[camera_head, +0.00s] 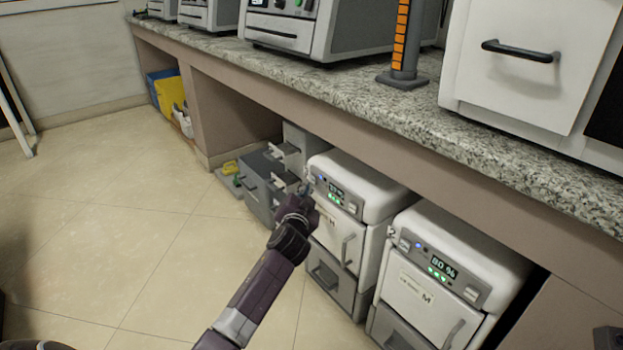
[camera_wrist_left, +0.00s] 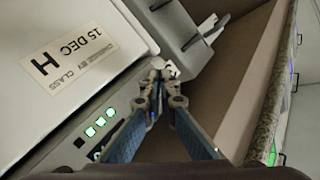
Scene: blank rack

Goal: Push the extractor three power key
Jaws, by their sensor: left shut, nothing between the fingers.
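Two white extractor-like units stand side by side under the counter. The left unit (camera_head: 365,185) has a display, green lights and a label with "H". The right unit (camera_head: 470,245) shows "80 %" and a label with "M". I cannot tell which is extractor three. My left gripper (camera_head: 304,187) is shut and empty, at the upper left front corner of the left unit, near its control panel (camera_head: 336,193). In the left wrist view, its closed fingertips (camera_wrist_left: 160,68) are beside the unit's edge. Green-lit keys (camera_wrist_left: 101,121) show to their left. Contact is unclear. My right gripper is not in view.
Grey drawer boxes (camera_head: 262,180) stand left of the units. The granite counter (camera_head: 430,125) overhangs them, with more machines and a dark stand with an orange scale (camera_head: 402,45) on top. The tiled floor (camera_head: 120,220) to the left is clear.

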